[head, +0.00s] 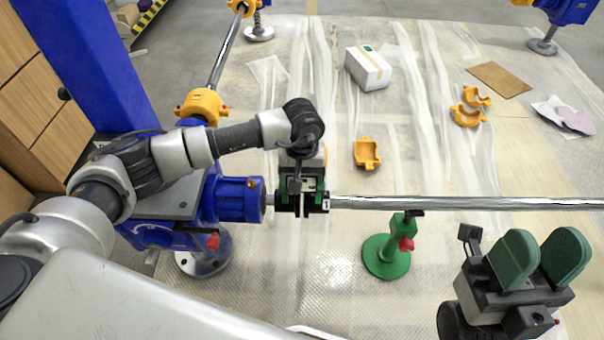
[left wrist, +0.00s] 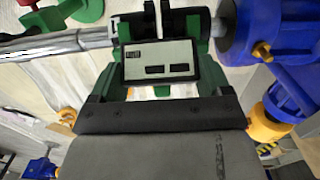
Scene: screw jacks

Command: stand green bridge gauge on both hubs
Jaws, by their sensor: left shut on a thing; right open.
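The green bridge gauge (left wrist: 160,62), with a pale panel and dark markings, is at the joint between the blue gearbox shaft and the long steel shaft (head: 460,203). My left gripper (head: 302,184) is shut on it from above; green pieces show at both sides in the left wrist view. Dark parts flank a narrow upright piece at the joint. The hubs are largely hidden, so I cannot tell whether the gauge touches both. My right gripper (head: 540,262), with green pads, is open and empty at lower right.
A blue gearbox (head: 235,198) stands left of the joint. A green screw jack (head: 388,250) with a red knob stands under the shaft. Yellow brackets (head: 367,153) and a white box (head: 368,68) lie behind. Floor around the jack is clear.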

